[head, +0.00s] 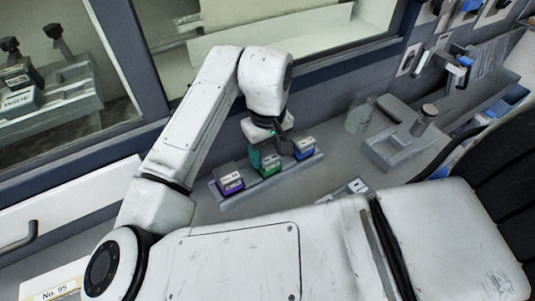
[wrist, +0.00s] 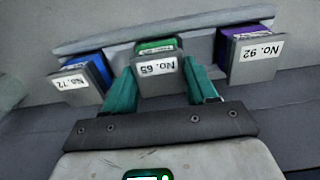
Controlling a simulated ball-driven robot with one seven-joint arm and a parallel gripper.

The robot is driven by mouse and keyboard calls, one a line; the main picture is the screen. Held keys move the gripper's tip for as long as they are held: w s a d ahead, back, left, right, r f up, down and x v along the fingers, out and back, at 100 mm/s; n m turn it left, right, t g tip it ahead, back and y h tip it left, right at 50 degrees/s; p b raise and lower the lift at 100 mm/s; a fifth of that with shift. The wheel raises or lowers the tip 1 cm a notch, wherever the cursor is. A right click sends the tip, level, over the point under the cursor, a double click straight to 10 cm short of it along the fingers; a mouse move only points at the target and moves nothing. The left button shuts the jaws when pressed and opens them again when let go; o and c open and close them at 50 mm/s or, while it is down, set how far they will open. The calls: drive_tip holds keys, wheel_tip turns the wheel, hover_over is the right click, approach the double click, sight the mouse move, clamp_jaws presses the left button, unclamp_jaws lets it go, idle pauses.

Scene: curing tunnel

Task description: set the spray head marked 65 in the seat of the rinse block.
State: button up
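The spray head marked 65 (wrist: 158,78) is green with a grey front plate and stands in the middle of a row of three, in the wrist view. In the head view this green head (head: 269,165) sits in a narrow grey rack (head: 240,197). My gripper (wrist: 160,72) has its teal fingers on either side of head 65. The fingers lie close to its sides; I cannot tell whether they touch it. In the head view my gripper (head: 264,157) is at the rack. A grey fixture with a round post (head: 395,152), right of the rack, may be the rinse block; its seat is not clear.
A blue head marked 72 (wrist: 82,78) and a purple head marked 92 (wrist: 248,55) flank head 65 closely. A clear bottle (head: 359,117) stands between rack and fixture. A small labelled item (head: 353,187) lies partly behind my arm. A window wall runs behind the bench.

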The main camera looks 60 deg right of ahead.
sight(268, 155)
drive_tip(key=c, duration=0.7)
wheel_tip(268, 155, up, 6)
drive_tip(key=p, duration=0.6)
drive_tip(key=shift+r, duration=0.1)
drive_tip(key=shift+r+p, duration=1.4)
drive_tip(key=shift+p, duration=0.1)
